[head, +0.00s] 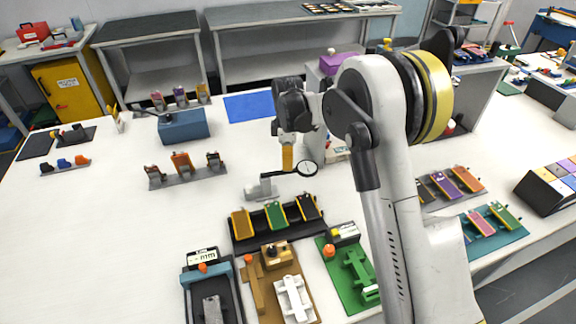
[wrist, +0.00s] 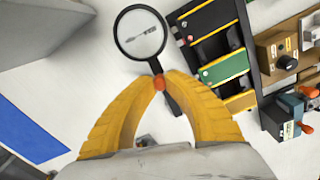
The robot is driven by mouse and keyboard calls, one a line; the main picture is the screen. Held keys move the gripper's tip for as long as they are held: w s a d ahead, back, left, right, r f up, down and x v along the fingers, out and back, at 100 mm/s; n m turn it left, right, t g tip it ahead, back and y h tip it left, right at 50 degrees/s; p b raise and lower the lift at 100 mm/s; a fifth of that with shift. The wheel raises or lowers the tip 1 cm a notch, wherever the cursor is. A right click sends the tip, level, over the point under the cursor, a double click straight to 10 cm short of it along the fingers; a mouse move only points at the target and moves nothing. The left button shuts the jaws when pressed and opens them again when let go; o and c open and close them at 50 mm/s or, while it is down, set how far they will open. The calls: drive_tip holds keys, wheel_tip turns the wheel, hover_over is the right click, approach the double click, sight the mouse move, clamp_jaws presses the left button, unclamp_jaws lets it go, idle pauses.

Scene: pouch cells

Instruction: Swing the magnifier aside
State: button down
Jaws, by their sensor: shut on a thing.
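The magnifier (head: 306,169) is a round lens in a black ring on a black arm, which runs to a pale grey stand (head: 258,188) on the white table. In the wrist view the magnifier ring (wrist: 118,36) is at the top centre, with its handle running down between the fingers. My gripper (head: 287,168) has yellow fingers and points down beside the lens. In the wrist view my gripper (wrist: 160,82) has its fingertips together on an orange knob at the magnifier's handle, so it is shut on the magnifier.
A black tray (head: 233,246) with yellow, green and dark pouch cells lies in front of the magnifier. Several fixtures, including a green one (head: 352,262), stand nearer the front edge. A blue mat (head: 249,106) lies behind.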

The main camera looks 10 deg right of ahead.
drive_tip(key=shift+w+a+n, duration=0.1)
drive_tip(key=shift+w+n, duration=0.3)
drive_tip(key=shift+n, duration=0.2)
drive_tip(key=c, duration=1.4)
unclamp_jaws()
drive_tip(key=shift+w, duration=0.1)
drive_tip(key=shift+o, duration=0.2)
wheel_tip(320, 180, up, 12)
